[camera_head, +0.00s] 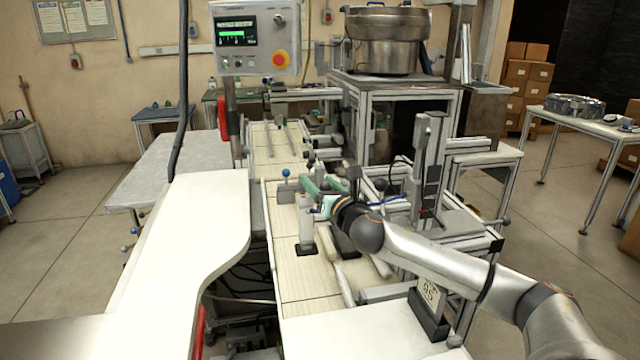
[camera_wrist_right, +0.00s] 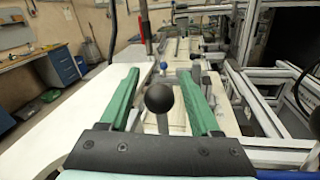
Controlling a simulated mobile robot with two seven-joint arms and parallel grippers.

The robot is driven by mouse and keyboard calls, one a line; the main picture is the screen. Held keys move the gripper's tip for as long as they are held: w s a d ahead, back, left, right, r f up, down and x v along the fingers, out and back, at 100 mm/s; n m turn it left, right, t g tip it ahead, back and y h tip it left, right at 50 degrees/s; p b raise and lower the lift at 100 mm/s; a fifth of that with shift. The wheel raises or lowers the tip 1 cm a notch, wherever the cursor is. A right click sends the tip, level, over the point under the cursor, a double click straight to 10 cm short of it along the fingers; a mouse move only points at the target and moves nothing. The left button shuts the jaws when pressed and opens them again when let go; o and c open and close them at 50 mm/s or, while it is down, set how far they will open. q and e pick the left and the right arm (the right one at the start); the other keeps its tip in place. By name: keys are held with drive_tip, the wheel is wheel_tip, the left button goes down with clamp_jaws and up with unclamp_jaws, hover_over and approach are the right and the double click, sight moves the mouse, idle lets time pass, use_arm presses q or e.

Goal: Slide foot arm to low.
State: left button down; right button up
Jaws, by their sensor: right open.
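My right gripper (camera_head: 318,183) reaches in from the right over the pale conveyor. Its two green fingers are spread apart, and they also show in the right wrist view (camera_wrist_right: 158,78). In that view a black ball knob (camera_wrist_right: 160,97) on a short stem stands between the fingers, and neither finger visibly touches it. I cannot tell for certain whether this knob belongs to the foot arm, and no low mark is readable. A blue ball knob (camera_head: 285,173) stands on the conveyor's left side, beyond the fingers in the wrist view (camera_wrist_right: 164,66). My left gripper is not in view.
A white curved worktop (camera_head: 190,225) lies left of the conveyor (camera_head: 305,285). A metal frame with an upright post (camera_head: 428,165) stands close to the right. A control panel (camera_head: 255,38) and a steel bowl (camera_head: 385,45) are farther back.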

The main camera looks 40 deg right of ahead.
drive_tip(key=v, duration=1.2)
drive_tip(key=shift+s, duration=0.25)
idle(0.5)
idle(0.6)
